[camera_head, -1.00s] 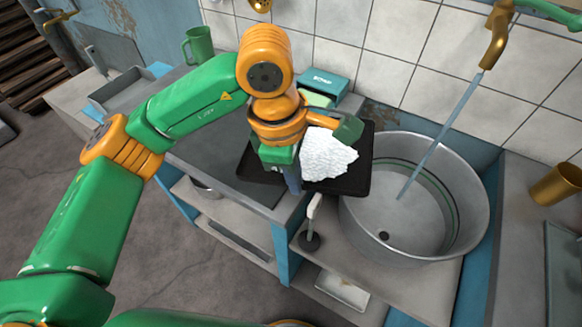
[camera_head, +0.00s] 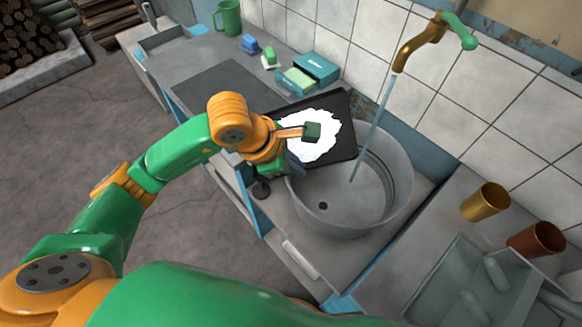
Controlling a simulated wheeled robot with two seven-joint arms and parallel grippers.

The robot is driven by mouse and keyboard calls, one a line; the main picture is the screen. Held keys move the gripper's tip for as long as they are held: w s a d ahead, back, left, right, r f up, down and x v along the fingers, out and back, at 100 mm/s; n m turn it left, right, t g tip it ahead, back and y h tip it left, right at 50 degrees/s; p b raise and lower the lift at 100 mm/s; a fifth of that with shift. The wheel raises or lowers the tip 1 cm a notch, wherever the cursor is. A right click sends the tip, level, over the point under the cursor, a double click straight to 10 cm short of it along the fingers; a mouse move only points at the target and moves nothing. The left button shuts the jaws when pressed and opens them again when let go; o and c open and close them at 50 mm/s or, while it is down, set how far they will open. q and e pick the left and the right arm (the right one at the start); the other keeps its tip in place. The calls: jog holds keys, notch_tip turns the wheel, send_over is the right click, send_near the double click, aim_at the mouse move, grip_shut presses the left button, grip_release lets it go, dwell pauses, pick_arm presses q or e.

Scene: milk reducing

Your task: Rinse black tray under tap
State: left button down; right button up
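The black tray (camera_head: 346,110) is tilted, with its right part over the left rim of the round metal basin (camera_head: 398,205). A white patch (camera_head: 318,148) covers much of its upper face. My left gripper (camera_head: 303,150) is on the tray's near left edge, one green finger over the white patch, the other low at the edge and partly hidden. It appears clamped on the tray. The brass tap (camera_head: 418,45) has a green handle and pours a water stream (camera_head: 378,115) into the basin. The stream falls close to the tray's right edge. My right gripper is not in view.
A brass cup (camera_head: 486,201) and a copper cup (camera_head: 535,239) stand right of the basin. A grey counter (camera_head: 195,68) lies left.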

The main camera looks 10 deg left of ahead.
aim_at(327, 156)
pick_arm(q)
jog(key=w+d, duration=0.1)
jog(key=d, duration=0.1)
jog(key=w+d+f, duration=0.1)
jog(key=w+d, duration=0.1)
jog(key=w+d+b, duration=0.1)
jog(key=d, duration=0.1)
jog(key=shift+w+f, duration=0.2)
jog(key=shift+w, duration=0.1)
jog(key=shift+w+d+f+b, duration=0.2)
jog(key=shift+w+d+b, duration=0.35)
jog(key=shift+w+d, duration=0.15)
jog(key=shift+w+d+f+b, duration=0.15)
jog(key=shift+w+d+b, duration=0.45)
jog(key=shift+d, duration=0.1)
jog(key=s+a, duration=0.5)
jog(key=s, duration=0.1)
jog(key=shift+s+a+b, duration=0.15)
jog(key=shift+b, duration=0.2)
jog(key=shift+r, duration=0.1)
dwell(0.6)
